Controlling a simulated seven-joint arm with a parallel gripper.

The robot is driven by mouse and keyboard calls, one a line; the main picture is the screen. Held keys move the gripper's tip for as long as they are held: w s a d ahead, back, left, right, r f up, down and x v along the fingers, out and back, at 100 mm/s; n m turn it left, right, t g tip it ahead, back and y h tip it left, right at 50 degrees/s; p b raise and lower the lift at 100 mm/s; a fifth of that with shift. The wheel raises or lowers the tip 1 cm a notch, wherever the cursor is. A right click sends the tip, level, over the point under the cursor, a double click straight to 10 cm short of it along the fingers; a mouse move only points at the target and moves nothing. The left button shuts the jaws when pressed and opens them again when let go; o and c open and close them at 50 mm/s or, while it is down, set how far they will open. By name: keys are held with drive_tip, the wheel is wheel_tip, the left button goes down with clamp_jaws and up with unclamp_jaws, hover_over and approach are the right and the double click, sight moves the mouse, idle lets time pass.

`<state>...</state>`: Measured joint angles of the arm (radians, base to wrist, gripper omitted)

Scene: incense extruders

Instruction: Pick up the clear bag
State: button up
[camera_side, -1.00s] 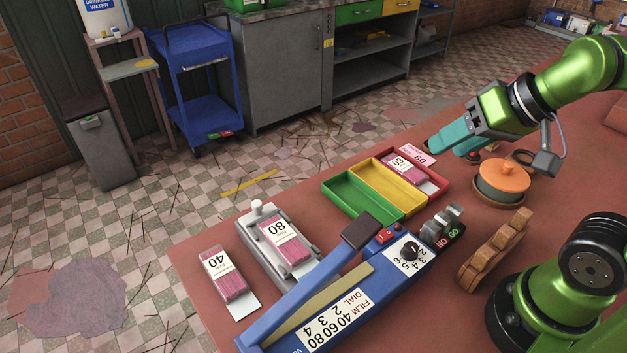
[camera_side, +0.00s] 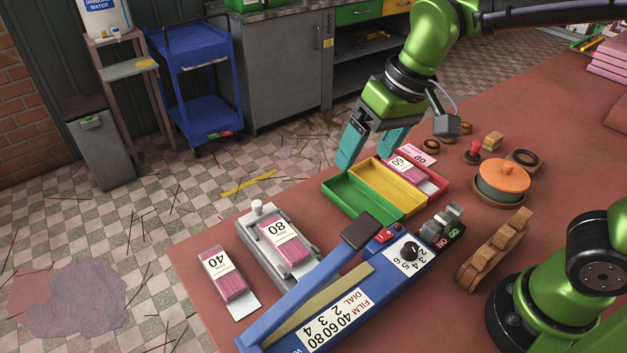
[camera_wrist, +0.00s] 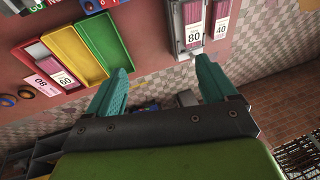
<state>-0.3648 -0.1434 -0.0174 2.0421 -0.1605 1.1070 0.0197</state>
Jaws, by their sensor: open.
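Several clear bags of pink sticks with white number labels are in view. The bag marked 80 (camera_side: 287,243) lies on a grey device (camera_side: 262,222); it also shows in the wrist view (camera_wrist: 193,24). The bag marked 40 (camera_side: 225,275) lies flat on the table to its left, and shows in the wrist view (camera_wrist: 220,18). The bag marked 60 (camera_side: 405,167) lies in the red compartment of the tray (camera_side: 440,186). My gripper (camera_side: 366,162) is open and empty, pointing down above the tray's far side. In the wrist view, its fingers (camera_wrist: 161,66) are spread with nothing between them.
The tray's yellow (camera_side: 392,187) and green (camera_side: 362,196) compartments look empty. A blue lever sealer (camera_side: 330,305) stands in front. To the right are a wooden rack (camera_side: 492,250) and an orange-lidded pot (camera_side: 501,178). The table edge runs along the left.

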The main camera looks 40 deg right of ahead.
sight(286, 238)
drive_tip(key=w+a+g+h, duration=0.25)
drive_tip(key=w+a, duration=0.45)
drive_tip(key=a, duration=0.5)
drive_tip(key=f, duration=1.7)
drive_tip(key=shift+s+a+f, duration=0.1)
drive_tip(key=shift+s+f, duration=0.2)
drive_tip(key=shift+s, duration=0.1)
drive_tip(key=shift+c, duration=0.3)
drive_tip(key=c, duration=1.2)
drive_tip(key=shift+r, duration=0.15)
